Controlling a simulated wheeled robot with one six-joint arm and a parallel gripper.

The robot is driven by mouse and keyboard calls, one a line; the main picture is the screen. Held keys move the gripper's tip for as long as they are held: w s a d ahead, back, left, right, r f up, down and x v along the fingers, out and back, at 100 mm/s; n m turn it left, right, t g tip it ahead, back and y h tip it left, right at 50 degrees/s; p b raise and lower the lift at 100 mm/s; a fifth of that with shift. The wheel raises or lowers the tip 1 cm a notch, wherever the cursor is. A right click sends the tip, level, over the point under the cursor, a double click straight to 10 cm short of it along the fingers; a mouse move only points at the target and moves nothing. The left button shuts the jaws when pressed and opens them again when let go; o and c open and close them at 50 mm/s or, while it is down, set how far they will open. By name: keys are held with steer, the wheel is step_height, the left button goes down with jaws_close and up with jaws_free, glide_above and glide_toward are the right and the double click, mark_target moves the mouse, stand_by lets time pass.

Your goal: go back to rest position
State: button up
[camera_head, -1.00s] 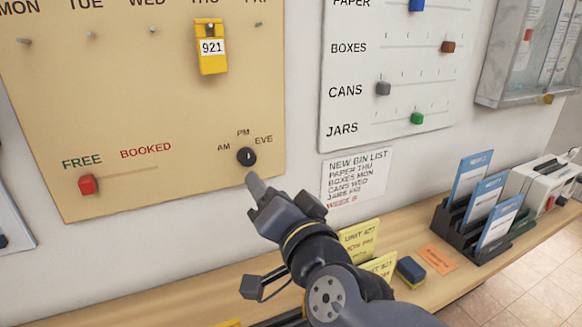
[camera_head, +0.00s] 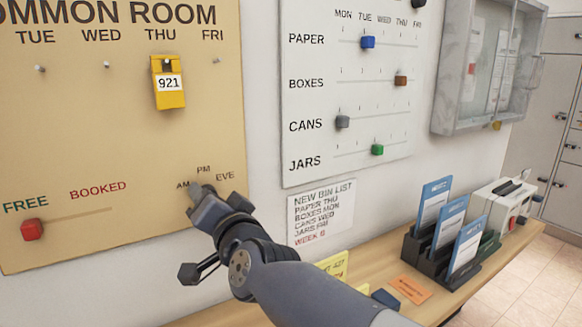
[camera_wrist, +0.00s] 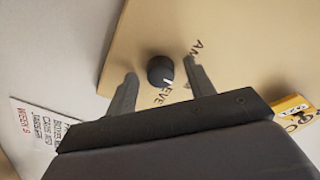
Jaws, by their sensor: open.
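My gripper (camera_head: 197,190) is in front of the lower right of the tan common room board (camera_head: 110,140). In the wrist view my gripper (camera_wrist: 158,88) is open, with its two fingers apart. The black AM/PM/EVE knob (camera_wrist: 160,69) shows between the fingertips, with a pale mark on its edge toward EVE. Nothing is held. I cannot tell how far the fingertips stand from the knob. In the head view my gripper hides the knob.
The white bin board (camera_head: 340,165) is to the right. Below, a shelf (camera_head: 400,312) holds a black rack (camera_head: 440,258) with blue cards. A marble-framed case (camera_head: 455,70) hangs at the right.

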steer(key=shift+s, duration=0.1)
steer(key=s+d+n+p, duration=0.5)
steer(key=s+n+p, duration=0.1)
steer(key=s+n, duration=0.2)
steer(key=shift+n, duration=0.5)
stand_by(2.0)
steer(key=shift+d, duration=0.15)
